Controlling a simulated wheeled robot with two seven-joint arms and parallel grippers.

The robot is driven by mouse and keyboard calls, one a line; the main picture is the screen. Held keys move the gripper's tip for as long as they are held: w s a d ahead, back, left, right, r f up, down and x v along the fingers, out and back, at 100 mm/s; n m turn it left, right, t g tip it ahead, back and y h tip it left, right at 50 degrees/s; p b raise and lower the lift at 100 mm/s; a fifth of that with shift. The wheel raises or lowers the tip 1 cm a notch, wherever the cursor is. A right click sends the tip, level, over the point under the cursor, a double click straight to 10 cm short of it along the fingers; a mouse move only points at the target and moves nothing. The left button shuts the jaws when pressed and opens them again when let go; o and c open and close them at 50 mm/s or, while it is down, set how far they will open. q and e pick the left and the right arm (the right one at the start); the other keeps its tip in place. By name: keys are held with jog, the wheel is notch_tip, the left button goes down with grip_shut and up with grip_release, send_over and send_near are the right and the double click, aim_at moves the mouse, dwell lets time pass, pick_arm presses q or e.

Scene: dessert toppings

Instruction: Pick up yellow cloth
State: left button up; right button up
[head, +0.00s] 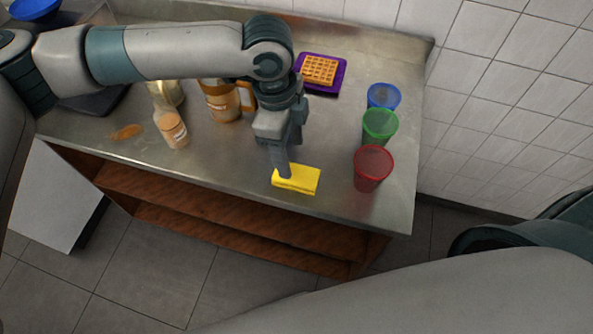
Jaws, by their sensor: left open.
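The yellow cloth (300,181) is a small folded rectangle lying on the metal counter close to its front edge. My left gripper (284,172) points down at the cloth's left part, and its fingertips overlap the cloth's upper left in the head view. The gripper is open; whether it touches the cloth I cannot tell. My right gripper is not in view; part of my right arm crosses the lower right.
Red (372,166), green (380,126) and blue (384,96) cups stand right of the cloth. A waffle on a purple tray (342,77) lies behind. Jars (222,103) and a small container (173,130) stand left, near an orange-brown spill (126,132). The counter (225,165) is clear left of the cloth.

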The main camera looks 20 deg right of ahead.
aim_at(296, 173)
pick_arm(q)
jog(key=shift+s+d+f, duration=0.1)
jog(key=shift+d+f, duration=0.05)
jog(key=shift+f, duration=1.15)
jog(key=shift+p, duration=0.3)
jog(key=shift+d+f+p, duration=0.1)
jog(key=shift+f+p, duration=0.45)
jog(key=shift+f, duration=0.1)
jog(key=f, duration=0.1)
jog(key=f+p, duration=0.1)
jog(key=f, duration=0.1)
jog(key=shift+d, duration=0.25)
jog(key=shift+f, duration=0.4)
jog(key=shift+c, duration=0.4)
jog(key=c, duration=0.7)
